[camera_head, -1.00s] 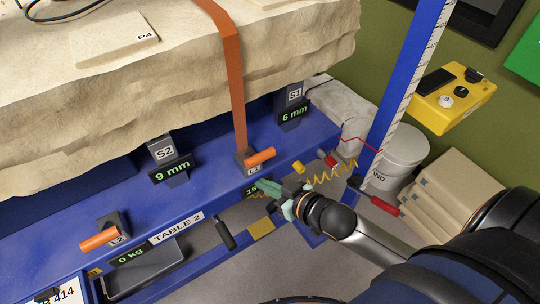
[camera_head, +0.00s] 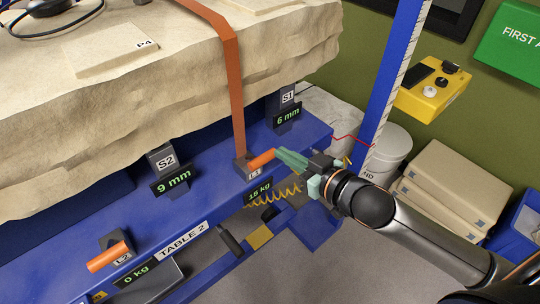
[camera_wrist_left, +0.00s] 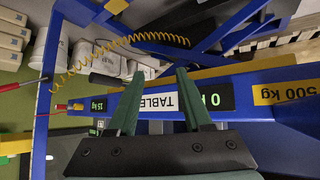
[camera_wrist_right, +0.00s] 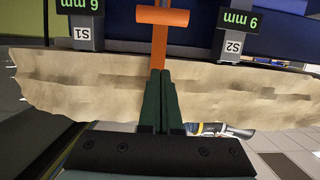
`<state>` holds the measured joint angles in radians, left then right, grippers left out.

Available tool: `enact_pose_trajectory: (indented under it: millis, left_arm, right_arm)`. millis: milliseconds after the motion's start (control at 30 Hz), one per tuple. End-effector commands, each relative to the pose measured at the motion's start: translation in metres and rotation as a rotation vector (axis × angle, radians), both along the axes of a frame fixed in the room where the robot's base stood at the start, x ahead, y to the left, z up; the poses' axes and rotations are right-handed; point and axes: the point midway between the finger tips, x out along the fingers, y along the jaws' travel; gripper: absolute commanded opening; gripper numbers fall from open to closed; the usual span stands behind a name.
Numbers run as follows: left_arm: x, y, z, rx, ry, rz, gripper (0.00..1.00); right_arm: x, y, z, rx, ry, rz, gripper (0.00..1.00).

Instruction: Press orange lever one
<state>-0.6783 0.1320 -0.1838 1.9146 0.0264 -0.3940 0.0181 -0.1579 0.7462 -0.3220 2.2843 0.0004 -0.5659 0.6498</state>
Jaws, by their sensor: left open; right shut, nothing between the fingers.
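Orange lever L1 (camera_head: 262,159) sticks out from its dark block at the foot of the orange strap (camera_head: 234,90) on the blue table edge. My right gripper (camera_head: 282,155) is shut and empty, its green fingertips beside the lever's outer end; I cannot tell whether they touch. In the right wrist view the orange lever handle (camera_wrist_right: 172,18) is at the top, above the shut fingers (camera_wrist_right: 160,74). The L1 readout (camera_head: 258,190) shows 15 kg. My left gripper (camera_wrist_left: 157,75) is open and empty in the left wrist view, near the table label; it is out of the head view.
Orange lever L2 (camera_head: 108,257) is at the lower left, with a 0 kg readout (camera_head: 136,274). Supports S2 (camera_head: 166,161) and S1 (camera_head: 287,98) stand under the big pale stone block (camera_head: 150,85). A blue upright post (camera_head: 396,85) stands right of the table.

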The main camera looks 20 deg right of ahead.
Motion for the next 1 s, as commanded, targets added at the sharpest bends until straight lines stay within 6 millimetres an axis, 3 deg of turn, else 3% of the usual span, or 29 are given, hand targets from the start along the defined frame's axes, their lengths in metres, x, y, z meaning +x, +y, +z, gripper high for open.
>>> enact_pose_trajectory:
  millis: [533, 1000]
  left_arm:
    - [0.0, 0.0, 0.0, 0.0, 0.001, -0.001, 0.5]
    - [0.0, 0.0, 0.001, 0.0, 0.001, -0.001, 0.5]
  right_arm:
    - [0.008, 0.002, -0.001, 0.002, -0.002, 0.0, 0.0]
    - [0.07, 0.026, -0.017, 0.003, -0.003, 0.001, 0.0]
